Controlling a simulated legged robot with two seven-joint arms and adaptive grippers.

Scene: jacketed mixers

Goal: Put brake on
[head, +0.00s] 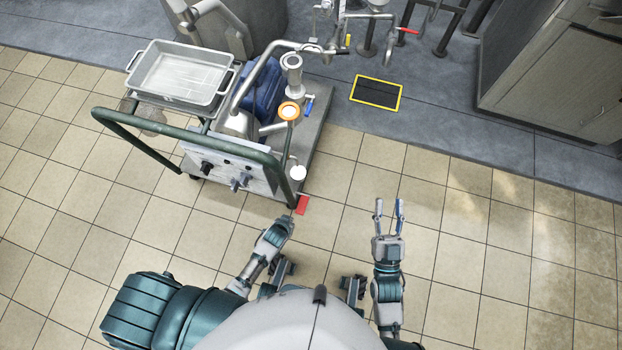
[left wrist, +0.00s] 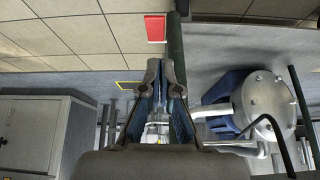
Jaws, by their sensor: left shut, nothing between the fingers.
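A red pedal (head: 302,204), which looks like the brake, sticks out low at the near right corner of a wheeled cart (head: 228,164). My left gripper (head: 288,222) is just below and left of the pedal in the head view. In the left wrist view, its fingers (left wrist: 160,66) are shut and empty. The red pedal (left wrist: 155,27) shows beyond the fingertips, with a visible gap in the picture. Whether the gripper touches the cart's green post (left wrist: 176,50) cannot be told. My right gripper (head: 388,205) is open and empty over the tiles, right of the cart.
The cart carries a metal tray (head: 180,74), a blue motor (head: 264,92) and pipes. Its green handle (head: 150,148) curves across the near side. A grey cabinet (head: 560,80) stands at the upper right. The tiled floor right of the cart is clear.

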